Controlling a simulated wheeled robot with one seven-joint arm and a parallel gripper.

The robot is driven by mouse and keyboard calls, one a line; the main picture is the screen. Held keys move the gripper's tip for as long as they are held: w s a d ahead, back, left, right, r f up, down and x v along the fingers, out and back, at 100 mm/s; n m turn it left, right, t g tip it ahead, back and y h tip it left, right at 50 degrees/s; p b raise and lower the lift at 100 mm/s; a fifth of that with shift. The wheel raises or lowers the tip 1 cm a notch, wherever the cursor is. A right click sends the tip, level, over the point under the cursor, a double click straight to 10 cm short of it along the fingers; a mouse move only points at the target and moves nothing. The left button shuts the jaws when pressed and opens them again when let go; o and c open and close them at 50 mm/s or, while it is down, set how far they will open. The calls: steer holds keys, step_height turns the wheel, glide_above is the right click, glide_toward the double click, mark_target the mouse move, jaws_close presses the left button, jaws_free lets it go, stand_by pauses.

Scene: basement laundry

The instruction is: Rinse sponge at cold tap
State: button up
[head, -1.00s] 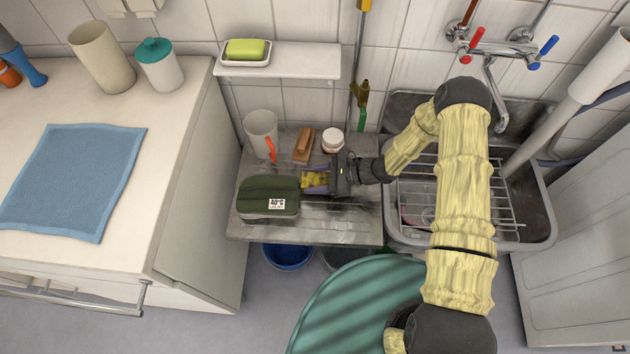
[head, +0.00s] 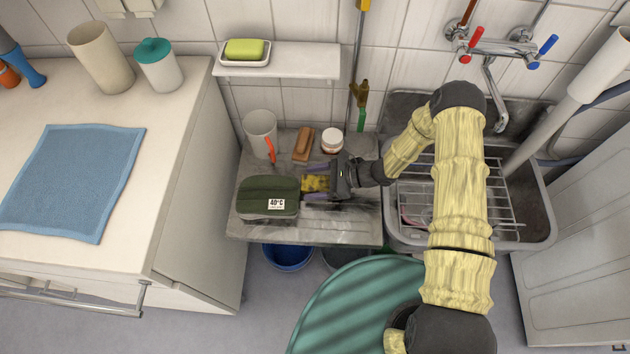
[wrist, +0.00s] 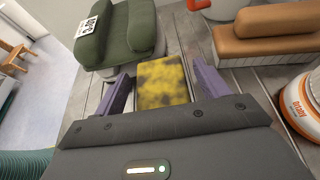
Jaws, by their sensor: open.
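The sponge (head: 316,183) is yellow with dark blotches and lies on the grey ledge (head: 300,229) left of the sink. My gripper (head: 318,184) is open, with a purple finger on either side of the sponge. In the wrist view the sponge (wrist: 162,82) lies between the two fingers, with a small gap visible towards the right one. The tap (head: 497,50) on the wall has a red lever (head: 476,38) and a blue lever (head: 548,45). Its spout hangs over the sink (head: 546,222). My arm hides part of the sink and its wire rack (head: 499,190).
A green pouch (head: 268,192) labelled 40°C lies left of the fingertips. A shelf (head: 290,66) holds a green soap (head: 245,49). A grey pipe (head: 545,120) slants into the sink.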

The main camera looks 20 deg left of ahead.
steer(key=v, duration=1.2)
steer(key=shift+r, duration=0.15)
steer(key=shift+d+r, duration=0.15)
steer(key=shift+r, duration=0.1)
steer(key=s+d+r+n+t+h, duration=0.2)
steer(key=s+d+r+n+h, duration=0.1)
steer(key=r, duration=0.5)
steer(key=s+d+r+n+t+h, duration=0.2)
steer(key=s+d+r+n+h, duration=0.1)
steer(key=d+r+n+h, duration=0.2)
steer(key=s+d+r+n+t+h, duration=0.1)
steer(key=s+d+r+n+h, duration=0.3)
steer(key=d+r+n, duration=0.3)
steer(key=d+r+h, duration=0.1)
steer(key=d+r, duration=0.2)
steer(key=r, duration=0.1)
steer(key=shift+d+t, duration=0.4)
steer(key=c, duration=0.9)
